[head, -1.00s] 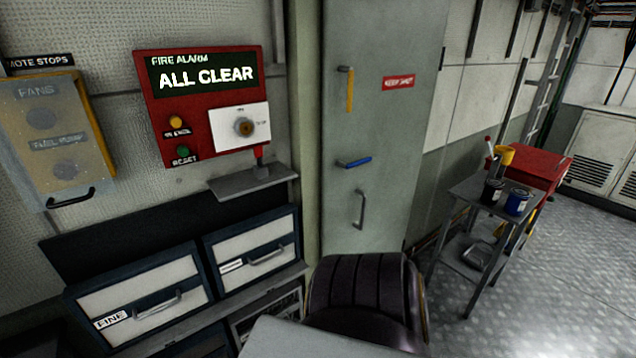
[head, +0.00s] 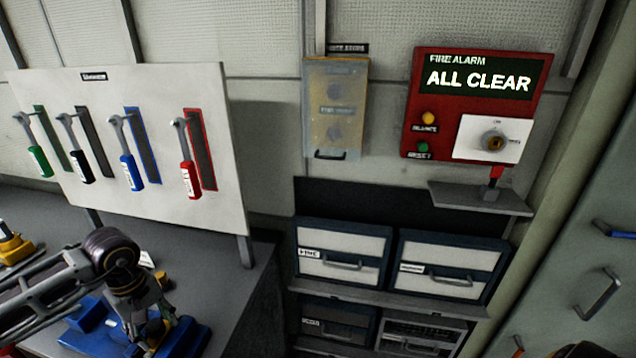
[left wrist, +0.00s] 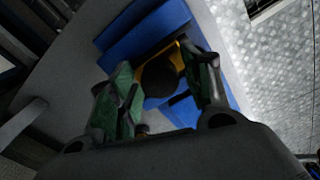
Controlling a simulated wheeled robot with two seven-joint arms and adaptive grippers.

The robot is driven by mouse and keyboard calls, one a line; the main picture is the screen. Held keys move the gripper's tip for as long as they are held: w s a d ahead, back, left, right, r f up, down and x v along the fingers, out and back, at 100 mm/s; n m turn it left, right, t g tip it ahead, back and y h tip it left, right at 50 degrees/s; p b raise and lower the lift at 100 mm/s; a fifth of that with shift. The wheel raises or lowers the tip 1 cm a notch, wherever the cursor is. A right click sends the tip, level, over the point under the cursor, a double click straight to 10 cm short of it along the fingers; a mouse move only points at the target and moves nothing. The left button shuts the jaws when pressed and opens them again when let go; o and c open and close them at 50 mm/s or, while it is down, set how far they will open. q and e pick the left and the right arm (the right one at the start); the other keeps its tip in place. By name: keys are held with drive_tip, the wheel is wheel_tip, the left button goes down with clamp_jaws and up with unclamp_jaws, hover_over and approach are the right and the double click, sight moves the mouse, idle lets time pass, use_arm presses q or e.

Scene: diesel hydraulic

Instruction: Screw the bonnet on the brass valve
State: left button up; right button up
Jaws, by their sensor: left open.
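My left gripper (head: 150,328) is low at the left of the head view, over a blue fixture (head: 88,312) on the workbench. In the left wrist view, its green-padded fingers (left wrist: 160,74) are open, with a yellow, brass-like part with a dark round face (left wrist: 160,77) between and beyond them. The blue fixture (left wrist: 150,30) lies behind that part. I cannot tell whether the part is the valve or its bonnet, or whether the fingers touch it. A small yellow piece (head: 161,278) shows beside my wrist. My right gripper is not in view.
The grey workbench (head: 235,280) ends left of the drawers (head: 342,255). A yellow object on a dark base (head: 12,248) stands at the left edge. A white board (head: 220,150) with several wrenches rises behind. A fire alarm panel (head: 475,60) hangs at right.

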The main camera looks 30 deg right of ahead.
use_arm(q)
drive_tip(key=shift+n, duration=10.2)
drive_tip(key=shift+c, duration=0.3)
drive_tip(key=c, duration=0.7)
